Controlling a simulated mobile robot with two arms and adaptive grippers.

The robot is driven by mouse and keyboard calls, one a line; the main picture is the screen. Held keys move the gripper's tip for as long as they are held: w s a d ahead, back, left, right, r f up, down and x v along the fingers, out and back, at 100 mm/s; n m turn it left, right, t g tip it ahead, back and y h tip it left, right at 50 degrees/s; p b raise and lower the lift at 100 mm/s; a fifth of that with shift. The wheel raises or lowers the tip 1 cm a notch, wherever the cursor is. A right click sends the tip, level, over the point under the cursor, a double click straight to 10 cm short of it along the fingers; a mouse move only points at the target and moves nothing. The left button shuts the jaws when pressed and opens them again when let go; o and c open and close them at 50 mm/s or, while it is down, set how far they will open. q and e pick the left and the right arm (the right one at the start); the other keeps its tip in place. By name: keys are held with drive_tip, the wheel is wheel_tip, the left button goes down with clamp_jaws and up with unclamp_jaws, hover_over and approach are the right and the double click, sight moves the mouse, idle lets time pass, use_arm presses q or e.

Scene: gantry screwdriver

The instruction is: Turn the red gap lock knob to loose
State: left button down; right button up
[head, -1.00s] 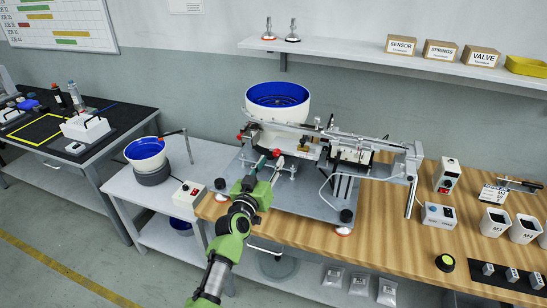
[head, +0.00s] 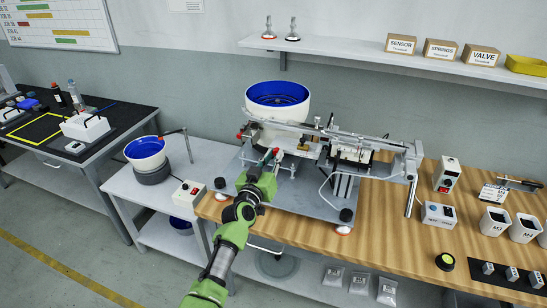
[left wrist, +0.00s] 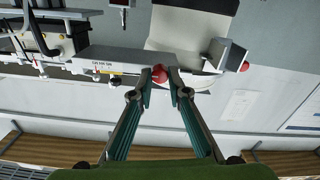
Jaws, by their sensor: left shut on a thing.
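The red gap lock knob (left wrist: 159,75) sits between the fingertips of my left gripper (left wrist: 160,83) in the left wrist view. The teal fingers are shut on it, one on each side. In the head view my left gripper (head: 268,160) reaches the front of the feeder rig, and a bit of the red knob (head: 276,151) shows at its fingertips. A scale plate with small print (left wrist: 103,67) lies beside the knob in the wrist view. The knob's turn position cannot be read. My right gripper is not in view.
A white bowl feeder with blue inside (head: 277,100) stands behind the rail (head: 340,135). A second red knob (head: 239,136) is at the rig's left end. A switch box (head: 190,192) sits on the side table. The wooden bench (head: 300,233) is clear in front.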

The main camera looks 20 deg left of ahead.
use_arm(q)
drive_tip(key=shift+n, duration=0.3)
drive_tip(key=shift+f+n, duration=0.1)
drive_tip(key=shift+n, duration=8.6)
drive_tip(key=c, duration=1.9)
unclamp_jaws()
